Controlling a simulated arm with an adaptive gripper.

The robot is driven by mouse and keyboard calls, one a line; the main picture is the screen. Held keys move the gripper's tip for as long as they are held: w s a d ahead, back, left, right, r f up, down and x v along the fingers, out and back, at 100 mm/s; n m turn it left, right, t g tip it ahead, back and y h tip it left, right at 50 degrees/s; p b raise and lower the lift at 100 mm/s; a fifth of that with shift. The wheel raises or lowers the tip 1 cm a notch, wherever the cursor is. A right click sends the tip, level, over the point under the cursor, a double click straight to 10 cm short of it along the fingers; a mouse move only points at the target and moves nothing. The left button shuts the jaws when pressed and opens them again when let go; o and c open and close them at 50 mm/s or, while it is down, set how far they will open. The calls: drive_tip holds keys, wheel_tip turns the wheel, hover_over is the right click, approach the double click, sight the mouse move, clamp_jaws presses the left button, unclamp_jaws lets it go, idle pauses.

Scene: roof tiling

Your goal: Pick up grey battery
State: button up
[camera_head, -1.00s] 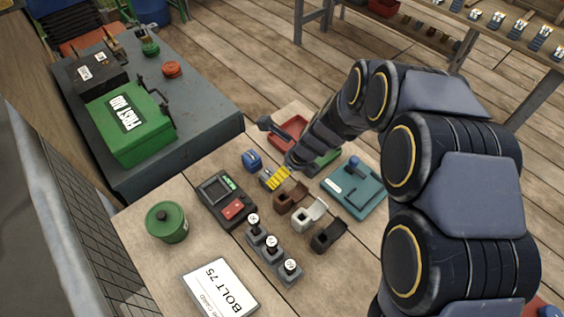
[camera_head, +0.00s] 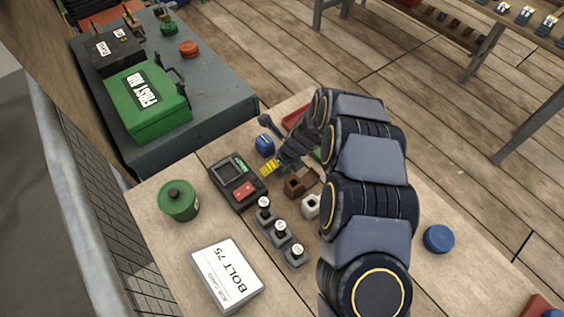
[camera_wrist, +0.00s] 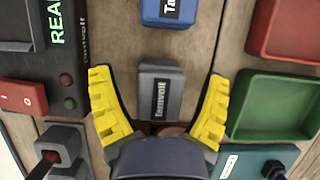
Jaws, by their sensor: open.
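The grey battery (camera_wrist: 162,92), a small dark grey block labelled Tarnvolt, lies on the wooden bench in the middle of the wrist view. My gripper (camera_wrist: 160,76) has its two yellow fingers spread, one on each side of the battery with a gap to each. The battery's near end is close to the gripper's palm. In the head view my gripper (camera_head: 269,169) shows as yellow fingers low over the bench, and the grey battery cannot be made out there.
A blue battery (camera_wrist: 168,12) lies just beyond the grey one. A tester with a red switch (camera_wrist: 22,100) stands left. A red tray (camera_wrist: 287,32) and a green tray (camera_wrist: 272,108) are right, above a teal device (camera_wrist: 258,160). A brown holder (camera_head: 294,187) is near the gripper.

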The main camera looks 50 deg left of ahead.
drive_tip(key=c, duration=1.2)
drive_tip(key=shift+r, duration=0.1)
